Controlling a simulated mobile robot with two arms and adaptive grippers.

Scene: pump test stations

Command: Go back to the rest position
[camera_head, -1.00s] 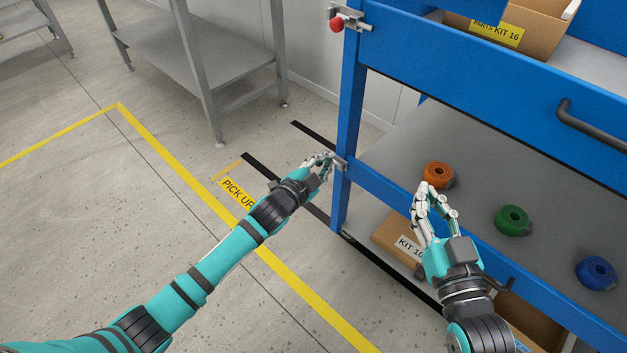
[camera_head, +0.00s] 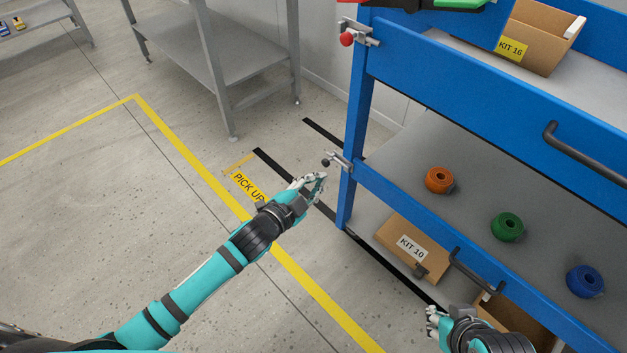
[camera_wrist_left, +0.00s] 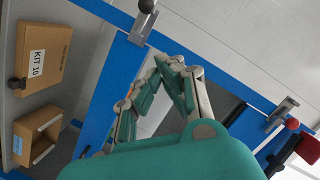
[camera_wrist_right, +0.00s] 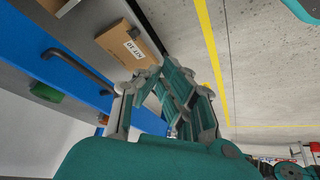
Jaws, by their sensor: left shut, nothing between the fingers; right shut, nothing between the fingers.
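My left gripper (camera_head: 312,186) is in the head view, left of the blue rack's front post and over the floor near the "PICK UP" marking. Its fingers are closed together and empty, as the left wrist view (camera_wrist_left: 172,75) also shows. My right gripper (camera_head: 436,318) is at the bottom of the head view, partly cut off, in front of the rack's lower part. The right wrist view (camera_wrist_right: 165,80) shows its fingers closed with nothing between them. Neither gripper touches the rack in view.
The blue rack (camera_head: 455,80) stands close on the right, with clamps and handles jutting out. Orange (camera_head: 439,180), green (camera_head: 507,227) and blue (camera_head: 585,281) rolls lie on its shelf. The KIT 10 box (camera_head: 411,247) is below. Open floor lies left.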

